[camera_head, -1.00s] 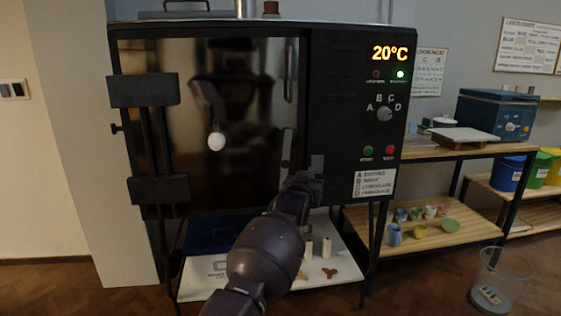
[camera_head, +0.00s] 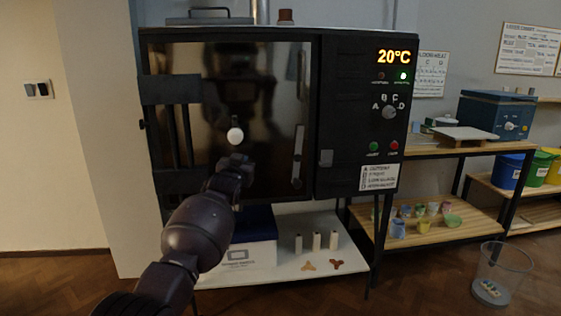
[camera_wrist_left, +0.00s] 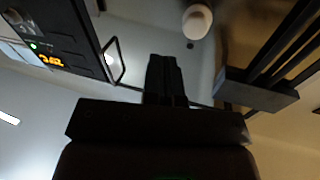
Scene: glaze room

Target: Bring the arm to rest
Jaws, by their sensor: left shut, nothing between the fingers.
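My left arm comes in from the bottom left in the head view. My left gripper (camera_head: 236,168) is shut and empty, in front of the lower middle of the dark glossy kiln door (camera_head: 270,105). In the picture it lies just below the round white knob (camera_head: 235,135) on the door. In the left wrist view the closed dark fingers (camera_wrist_left: 165,78) point up, with the white knob (camera_wrist_left: 197,21) ahead to the right. The door looks shut. My right gripper is not in view.
The kiln's control panel (camera_head: 365,120) reads 20°C with a green light. Below stands a white shelf (camera_head: 300,268) with a box and small posts. At right are a wooden rack (camera_head: 450,225) with cups and a clear bin (camera_head: 500,275). Floor at left is free.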

